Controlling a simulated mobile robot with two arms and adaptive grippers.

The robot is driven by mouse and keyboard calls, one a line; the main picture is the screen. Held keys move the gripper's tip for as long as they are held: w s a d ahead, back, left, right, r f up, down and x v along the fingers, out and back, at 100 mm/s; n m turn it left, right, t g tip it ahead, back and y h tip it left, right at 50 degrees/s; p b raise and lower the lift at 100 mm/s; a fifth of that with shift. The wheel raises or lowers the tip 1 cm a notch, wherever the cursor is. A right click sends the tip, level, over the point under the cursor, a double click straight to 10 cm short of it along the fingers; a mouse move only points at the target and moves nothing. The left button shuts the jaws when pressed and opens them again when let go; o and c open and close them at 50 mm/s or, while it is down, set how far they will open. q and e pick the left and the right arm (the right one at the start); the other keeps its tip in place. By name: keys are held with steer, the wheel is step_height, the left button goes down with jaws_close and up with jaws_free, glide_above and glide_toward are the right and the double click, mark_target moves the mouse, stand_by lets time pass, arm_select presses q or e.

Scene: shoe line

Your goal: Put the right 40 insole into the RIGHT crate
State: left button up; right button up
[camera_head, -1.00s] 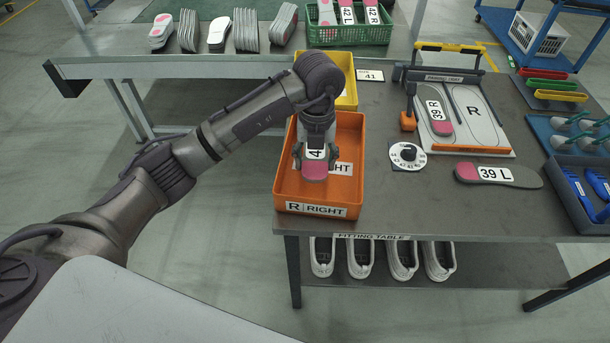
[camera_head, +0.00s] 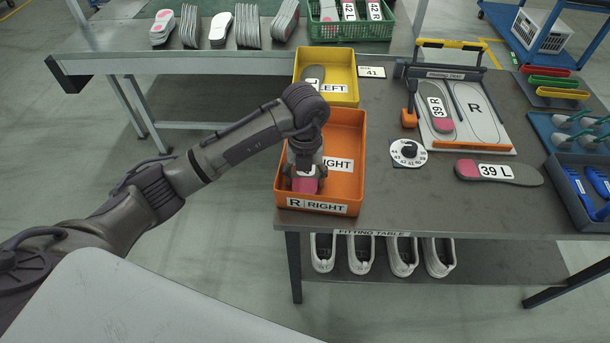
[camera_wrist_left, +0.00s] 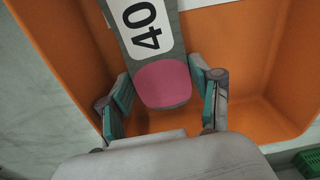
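The insole marked 40 (camera_wrist_left: 148,30) is grey with a white label and a pink end; the letter beside the number is out of view. Its pink end also shows in the head view (camera_head: 305,185). My left gripper (camera_head: 305,183) points down inside the orange RIGHT crate (camera_head: 347,188), near its front left. In the left wrist view its two fingers (camera_wrist_left: 162,72) press the insole's edges from both sides. The insole is inside the crate's walls; whether it touches the floor is unclear. My right gripper is not in view.
The yellow LEFT crate (camera_head: 346,62) behind holds an insole. To the right are a dial (camera_head: 408,153), a fitting tray (camera_head: 474,150) with a 39 insole on it, and a 39 L insole (camera_head: 500,173).

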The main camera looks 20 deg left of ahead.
arm_select(q)
steer(key=shift+r, duration=0.1)
steer(key=shift+r, duration=0.25)
step_height(320, 180, up, 12)
steer(key=shift+f, duration=0.2)
stand_by(0.7)
